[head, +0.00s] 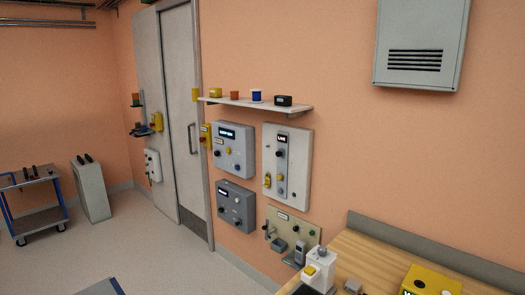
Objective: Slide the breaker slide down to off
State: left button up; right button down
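A light grey wall panel (300,168) hangs under the small shelf, right of the door. It has a small dark display at its top that seems to read LIVE. Below the display a narrow upright strip carries a dark knob (281,153), which looks like the breaker slide. The knob sits in the upper part of the strip. A yellow part (267,181) and a small green dot are lower on the panel. The small markings are too small to read. Neither of my grippers is in view.
Two grey control boxes (233,165) hang left of the panel. A beige board (285,225) with fittings is below it. A wooden workbench (375,253) stands at lower right. The shelf (230,101) juts out above.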

aim_at(281, 153)
jog(key=i+j, duration=0.2)
jog(key=j, duration=0.15)
jog(key=i+j, duration=0.15)
jog(key=j, duration=0.15)
jog(key=i+j+z, duration=0.1)
jog(key=j, duration=0.25)
jog(key=i+j, duration=0.3)
jog(key=i+j+z, duration=0.1)
jog(key=j, duration=0.3)
jog(key=i+j, duration=0.2)
jog(key=j, duration=0.15)
jog(key=i+j+z, duration=0.1)
jog(key=i+j, duration=0.2)
jog(key=i, duration=0.2)
jog(key=i+j+z, duration=0.1)
jog(key=i+j, duration=0.25)
jog(key=i, duration=0.2)
jog(key=i+l, duration=0.1)
jog(key=i, duration=0.5)
